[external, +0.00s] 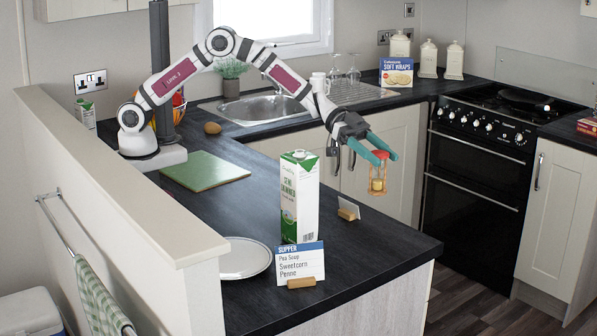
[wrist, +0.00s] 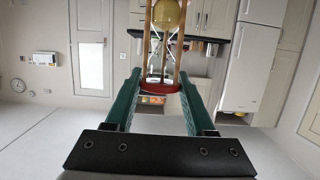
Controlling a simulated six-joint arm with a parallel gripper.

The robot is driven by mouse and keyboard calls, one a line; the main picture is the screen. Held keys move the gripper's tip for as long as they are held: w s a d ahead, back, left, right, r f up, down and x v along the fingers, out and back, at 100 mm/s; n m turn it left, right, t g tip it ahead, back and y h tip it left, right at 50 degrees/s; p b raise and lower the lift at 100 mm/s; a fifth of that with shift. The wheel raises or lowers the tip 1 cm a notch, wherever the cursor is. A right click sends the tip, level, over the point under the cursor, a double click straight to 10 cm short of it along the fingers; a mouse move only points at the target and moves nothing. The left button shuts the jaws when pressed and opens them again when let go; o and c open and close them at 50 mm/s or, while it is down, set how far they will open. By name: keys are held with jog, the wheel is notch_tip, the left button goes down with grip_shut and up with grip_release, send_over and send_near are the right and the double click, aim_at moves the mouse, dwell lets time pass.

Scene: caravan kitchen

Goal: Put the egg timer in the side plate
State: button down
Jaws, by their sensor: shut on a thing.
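The egg timer (external: 377,181) is an hourglass with a red cap and wooden posts. My gripper (external: 376,153) is shut on its top end and holds it in the air, past the right edge of the worktop. In the wrist view the egg timer (wrist: 163,45) stands between the two green fingers (wrist: 159,95), with its red end nearest me. The side plate (external: 243,258) is white and round and lies on the worktop at the front left, well away from the gripper. It looks empty. The wrist view does not show the plate.
A milk carton (external: 299,197) stands upright between the plate and my gripper. A menu card (external: 299,265) stands by the plate, and a small card holder (external: 348,210) is right of the carton. A green board (external: 205,171) lies behind. The low wall (external: 125,180) borders the left side.

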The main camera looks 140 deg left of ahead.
notch_tip(320, 180, up, 6)
jog(key=shift+f, duration=0.1)
jog(key=s+d+m+g+h, duration=0.1)
jog(key=s+d+m+h, duration=0.15)
jog(key=s+d, duration=0.5)
jog(key=s+d+m+h, duration=0.2)
jog(key=s+d+h, duration=0.15)
jog(key=d, duration=0.65)
jog(key=s+d+m+g+h, duration=0.1)
jog(key=s+d+m+h, duration=0.1)
jog(key=s+d, duration=0.5)
jog(key=f, duration=0.7)
jog(key=w+f, duration=0.1)
jog(key=f, duration=0.5)
jog(key=d+f, duration=0.1)
jog(key=f, duration=0.6)
jog(key=shift+w+f, duration=0.25)
jog(key=shift+f, duration=0.05)
jog(key=shift+f, duration=0.15)
jog(key=shift+c, duration=1.2)
grip_release()
jog(key=shift+r, duration=0.2)
jog(key=v, duration=1.2)
jog(key=shift+r, duration=0.15)
